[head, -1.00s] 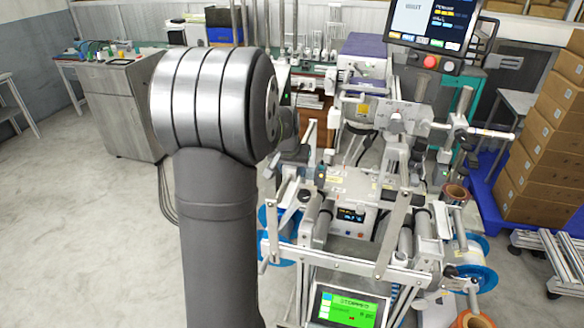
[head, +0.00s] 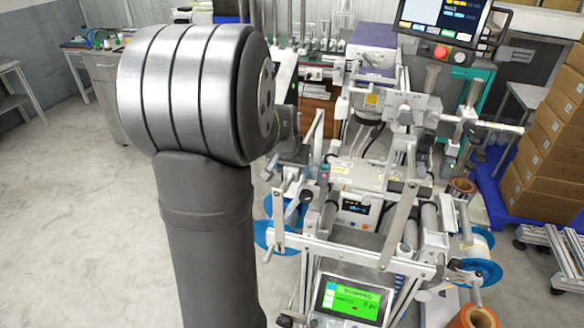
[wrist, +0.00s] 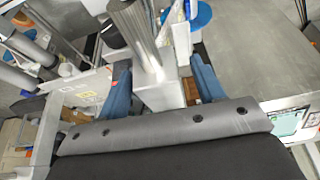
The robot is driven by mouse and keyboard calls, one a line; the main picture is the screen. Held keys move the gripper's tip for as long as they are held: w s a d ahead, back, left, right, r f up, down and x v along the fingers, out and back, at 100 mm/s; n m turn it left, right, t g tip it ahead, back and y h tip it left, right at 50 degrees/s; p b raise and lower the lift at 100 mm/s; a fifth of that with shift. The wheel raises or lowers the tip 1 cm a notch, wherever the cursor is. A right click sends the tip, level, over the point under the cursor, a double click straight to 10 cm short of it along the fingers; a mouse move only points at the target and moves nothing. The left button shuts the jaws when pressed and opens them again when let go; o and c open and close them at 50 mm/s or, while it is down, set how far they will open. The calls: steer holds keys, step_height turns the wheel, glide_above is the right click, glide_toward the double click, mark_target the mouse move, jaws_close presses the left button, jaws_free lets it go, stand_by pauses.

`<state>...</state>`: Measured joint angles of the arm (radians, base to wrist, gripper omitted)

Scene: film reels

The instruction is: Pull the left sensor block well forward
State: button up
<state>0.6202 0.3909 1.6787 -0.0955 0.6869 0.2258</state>
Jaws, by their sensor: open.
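In the wrist view, the two blue fingers of my gripper (wrist: 163,84) are apart. A pale grey block (wrist: 164,93) with a thick ribbed metal cylinder (wrist: 133,32) rising from it stands between them. It appears to be the left sensor block, but I cannot tell for sure. I see gaps beside the fingers, and I cannot tell whether either touches it. In the head view, my large grey arm covers the left side of the machine (head: 345,240), and my gripper is mostly hidden behind the wrist.
The machine's frame has rollers, arms and blue reels (head: 480,270) close around. A green display (head: 348,298) sits at its front, and a control screen (head: 440,20) hangs above. Cardboard boxes (head: 545,150) stand at right. The floor at left is clear.

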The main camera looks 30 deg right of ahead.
steer(key=shift+r, duration=0.1)
steer(key=v, duration=1.7)
steer(key=shift+s+a, duration=0.1)
steer(key=x, duration=1.7)
steer(key=shift+d, duration=0.2)
